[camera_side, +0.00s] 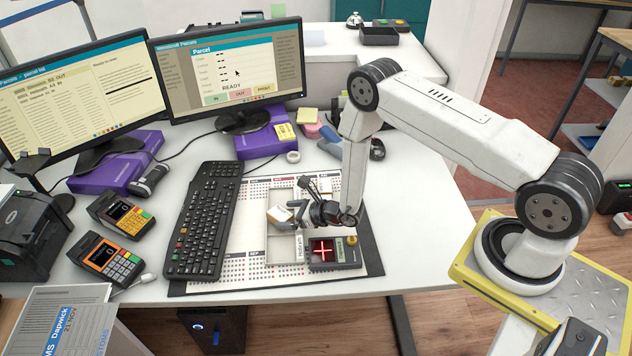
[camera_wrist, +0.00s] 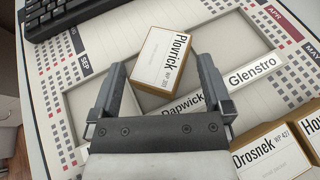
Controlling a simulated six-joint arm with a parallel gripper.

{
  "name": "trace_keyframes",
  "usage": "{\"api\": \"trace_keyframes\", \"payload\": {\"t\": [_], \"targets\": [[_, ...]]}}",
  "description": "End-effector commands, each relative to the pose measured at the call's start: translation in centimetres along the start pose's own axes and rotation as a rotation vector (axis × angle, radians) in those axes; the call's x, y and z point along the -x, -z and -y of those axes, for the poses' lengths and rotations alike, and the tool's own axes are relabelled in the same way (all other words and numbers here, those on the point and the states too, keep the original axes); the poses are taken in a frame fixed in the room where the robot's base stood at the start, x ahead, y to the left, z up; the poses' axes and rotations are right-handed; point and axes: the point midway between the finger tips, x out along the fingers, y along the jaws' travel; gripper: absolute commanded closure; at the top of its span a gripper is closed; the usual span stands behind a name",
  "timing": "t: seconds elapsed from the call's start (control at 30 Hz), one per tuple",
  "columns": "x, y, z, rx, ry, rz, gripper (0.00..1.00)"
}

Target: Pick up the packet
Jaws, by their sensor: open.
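A small brown packet with a white top label reading "Plovrick" (camera_wrist: 168,58) lies in a shallow pale tray (camera_wrist: 238,47) in the wrist view. The packet (camera_side: 279,215) also shows in the side view, left of my gripper (camera_side: 297,205). In the wrist view my gripper (camera_wrist: 160,64) is open, and the packet's near part appears between its two fingers. I see no clear contact, and the height gap is hard to judge. Name strips reading "Dapwick" (camera_wrist: 184,108) and "Glenstro" (camera_wrist: 252,76) run along the tray; the first is partly covered.
Another packet, "Drosnek" (camera_wrist: 270,150), lies right of my gripper in the wrist view, with a further one beside it. A keyboard (camera_side: 206,220) lies left of the tray. A dark unit with a red cross (camera_side: 335,253) stands in front. Monitors (camera_side: 228,70) stand behind.

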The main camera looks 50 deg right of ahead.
Motion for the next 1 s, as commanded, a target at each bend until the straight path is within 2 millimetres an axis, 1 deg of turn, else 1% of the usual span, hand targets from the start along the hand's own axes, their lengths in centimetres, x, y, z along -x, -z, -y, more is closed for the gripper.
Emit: {"api": "trace_keyframes", "payload": {"t": [0.1,0.27,0.8,0.87,0.9,0.97,1.0], "targets": [[-1.1,0.1,-0.1,0.000,-0.001,0.000,0.00],[-1.9,0.0,0.0,-0.001,0.000,0.000,0.00],[-1.9,0.0,0.0,-0.001,0.000,0.000,0.00],[-1.9,0.0,0.0,-0.001,0.000,0.000,0.19],[-1.9,0.0,0.0,-0.001,0.000,0.000,0.32],[-1.9,0.0,0.0,-0.001,0.000,0.000,0.51],[-1.9,0.0,0.0,-0.001,0.000,0.000,0.64]]}}
